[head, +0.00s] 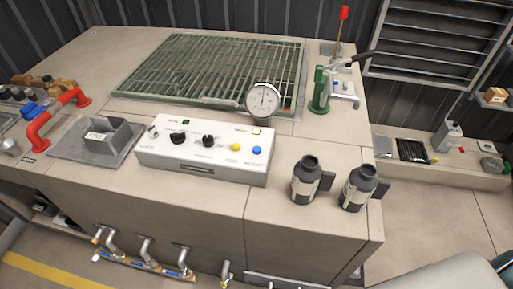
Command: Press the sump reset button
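A white control panel (203,160) sits on the front of the beige counter. It carries two black knobs, the left one (177,138) and the middle one (208,141). A yellow button (235,147) and a blue button (257,150) sit at its right front. A small pale square button or lamp (256,131) with an orange edge is at its back right, and a small dark green one (186,124) is at its back left. The labels are too small to read surely, so I cannot tell which is the sump reset. Neither gripper is in view.
A round gauge (263,99) stands behind the panel, before a green grating (217,70). Two dark canisters (306,181) (360,187) stand right of it. A grey box (106,140) and a red handle (58,116) are left. A green hand pump (321,89) stands at back right.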

